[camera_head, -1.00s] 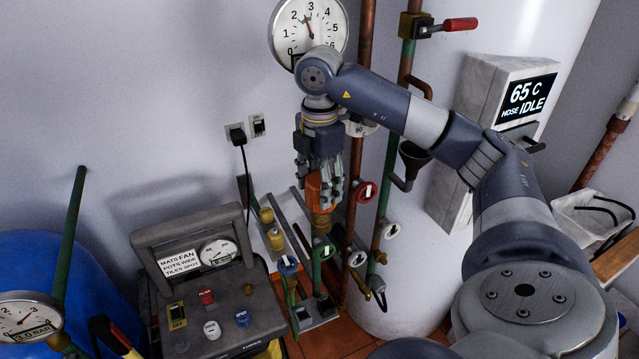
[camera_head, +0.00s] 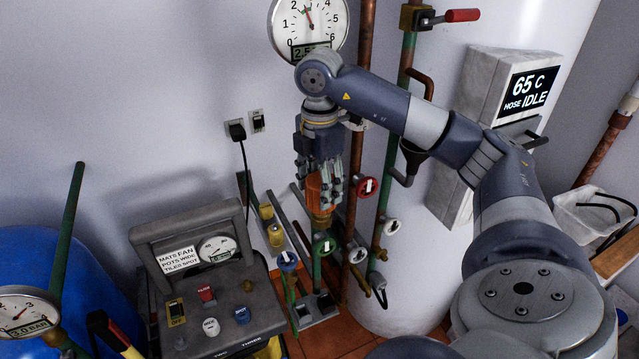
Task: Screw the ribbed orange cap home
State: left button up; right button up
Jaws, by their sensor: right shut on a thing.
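The ribbed orange cap (camera_head: 314,190) sits between the fingers of my right gripper (camera_head: 323,196), which points straight down and is shut on it. The fingers cover part of the cap's sides. Just below the cap is a brass fitting (camera_head: 321,217) on top of a green pipe (camera_head: 316,262). The cap looks upright and in line with this fitting. I cannot tell how far down on the thread it sits. My left gripper is not in view.
A grey control box (camera_head: 195,285) is at lower left. A large gauge (camera_head: 309,22) hangs on the wall behind my arm.

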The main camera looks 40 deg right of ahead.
jog(key=shift+f+b, duration=0.5)
jog(key=shift+f, duration=0.2)
jog(key=o, duration=0.5)
jog(key=c, duration=0.5)
jog(key=m, duration=0.5)
jog(key=shift+w+d+m, duration=0.1)
jog(key=shift+w+m, duration=0.05)
jog(key=shift+m, duration=0.25)
jog(key=o, duration=0.9)
